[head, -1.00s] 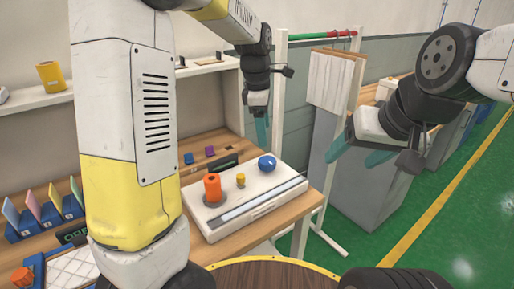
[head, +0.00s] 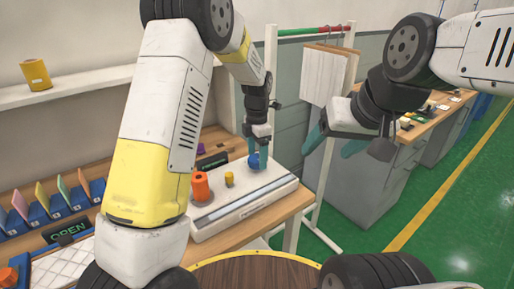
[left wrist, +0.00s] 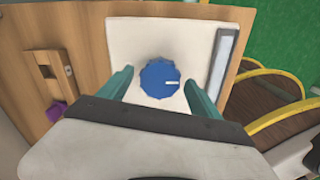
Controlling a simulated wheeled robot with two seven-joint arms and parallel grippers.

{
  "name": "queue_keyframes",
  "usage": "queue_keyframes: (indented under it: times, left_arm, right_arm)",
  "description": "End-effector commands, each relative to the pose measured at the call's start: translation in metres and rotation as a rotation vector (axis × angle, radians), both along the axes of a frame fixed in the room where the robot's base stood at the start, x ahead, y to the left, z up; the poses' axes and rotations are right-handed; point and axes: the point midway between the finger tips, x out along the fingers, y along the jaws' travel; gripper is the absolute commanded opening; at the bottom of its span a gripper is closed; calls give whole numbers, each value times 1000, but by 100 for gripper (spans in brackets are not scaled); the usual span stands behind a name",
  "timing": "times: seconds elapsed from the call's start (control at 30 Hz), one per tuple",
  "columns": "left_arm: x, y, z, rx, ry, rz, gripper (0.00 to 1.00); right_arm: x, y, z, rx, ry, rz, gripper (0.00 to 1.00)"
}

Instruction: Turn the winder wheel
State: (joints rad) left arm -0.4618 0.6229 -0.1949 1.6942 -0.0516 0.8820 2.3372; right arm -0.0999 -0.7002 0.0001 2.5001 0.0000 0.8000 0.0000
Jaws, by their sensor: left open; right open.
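The white winder box (head: 240,205) sits on the wooden bench. A blue knob-like wheel (left wrist: 160,78) with a white mark pointing right stands at its far right end; it also shows in the head view (head: 254,161). An orange spool (head: 200,186) and a small yellow peg (head: 229,179) stand on the same box. My left gripper (left wrist: 160,85) is open, with one teal finger on each side of the blue wheel; I cannot tell whether they touch it. In the head view my left gripper (head: 253,145) points down at the wheel. My right gripper (head: 332,142) is open and empty in the air at right.
A rack with a white cloth (head: 322,75) stands behind. A row of coloured cards in blue holders (head: 60,203) is on the bench at left. A round wooden table top (head: 255,275) is in front. Green floor (head: 440,235) at right is clear.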

Motion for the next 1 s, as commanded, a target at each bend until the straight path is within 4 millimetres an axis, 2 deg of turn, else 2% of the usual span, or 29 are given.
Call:
queue_keyframes:
  times: [0.3, 0.6, 1.0]
  left_arm:
    - [0, 0, -3, 0, 0, -1, 72]
    - [0, 0, -3, -1, 0, -1, 13]
    - [0, 0, -3, -1, -1, -78, 11]
  right_arm:
    - [0, 0, 0, 0, 0, 0, 68]
    - [0, 0, 0, 0, 0, 0, 68]
    - [0, 0, 0, 0, 0, 0, 68]
